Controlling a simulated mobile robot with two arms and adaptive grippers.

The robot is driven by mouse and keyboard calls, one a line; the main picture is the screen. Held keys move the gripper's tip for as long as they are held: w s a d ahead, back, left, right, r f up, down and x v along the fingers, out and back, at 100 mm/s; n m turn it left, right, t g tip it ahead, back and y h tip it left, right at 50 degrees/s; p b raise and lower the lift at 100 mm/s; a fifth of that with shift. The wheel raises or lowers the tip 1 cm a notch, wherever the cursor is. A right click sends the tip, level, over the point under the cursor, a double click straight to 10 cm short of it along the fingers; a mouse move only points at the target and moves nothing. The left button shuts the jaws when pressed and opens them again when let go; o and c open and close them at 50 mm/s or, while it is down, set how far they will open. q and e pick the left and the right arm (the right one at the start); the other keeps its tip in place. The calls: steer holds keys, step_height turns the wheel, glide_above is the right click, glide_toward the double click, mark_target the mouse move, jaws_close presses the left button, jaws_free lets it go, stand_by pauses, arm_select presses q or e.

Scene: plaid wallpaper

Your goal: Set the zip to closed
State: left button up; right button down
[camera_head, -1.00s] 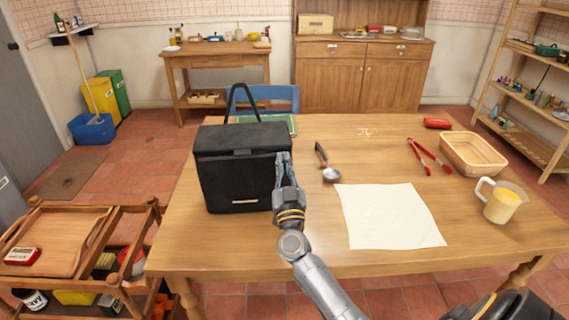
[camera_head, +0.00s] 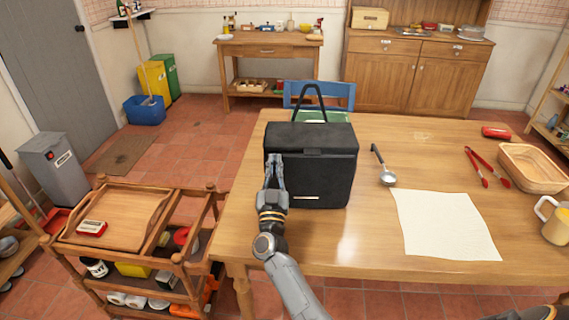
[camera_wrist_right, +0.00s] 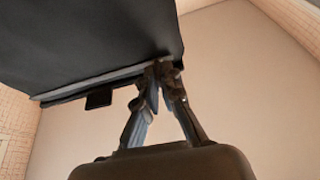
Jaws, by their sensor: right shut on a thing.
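A black box-shaped cooler bag (camera_head: 330,178) with a raised carry handle (camera_head: 313,92) stands upright on the wooden table. Its lid looks down on the body. My right gripper (camera_head: 274,162) is at the upper left front corner of the bag, at the height of the lid seam. In the right wrist view, its fingertips (camera_wrist_right: 165,72) are shut together at the bag's edge, where a grey zip strip (camera_wrist_right: 75,88) runs. The zip's pull is hidden between the fingers. A small dark tab (camera_wrist_right: 98,99) hangs by the strip. My left gripper is not in view.
On the wooden table (camera_head: 370,235), a ladle (camera_head: 384,165), a white cloth (camera_head: 445,222), red tongs (camera_head: 478,167) and a basket (camera_head: 533,167) lie right of the bag. A wooden trolley (camera_head: 125,235) stands left of the table. A blue chair (camera_head: 335,95) is behind.

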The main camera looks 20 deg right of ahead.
steer(key=shift+w+a, duration=0.25)
steer(key=shift+a, duration=0.3)
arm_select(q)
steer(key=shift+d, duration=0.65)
arm_select(e)
steer(key=c, duration=1.5)
jaws_free()
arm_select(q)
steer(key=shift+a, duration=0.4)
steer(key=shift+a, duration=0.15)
arm_select(e)
steer(key=shift+d, duration=0.1)
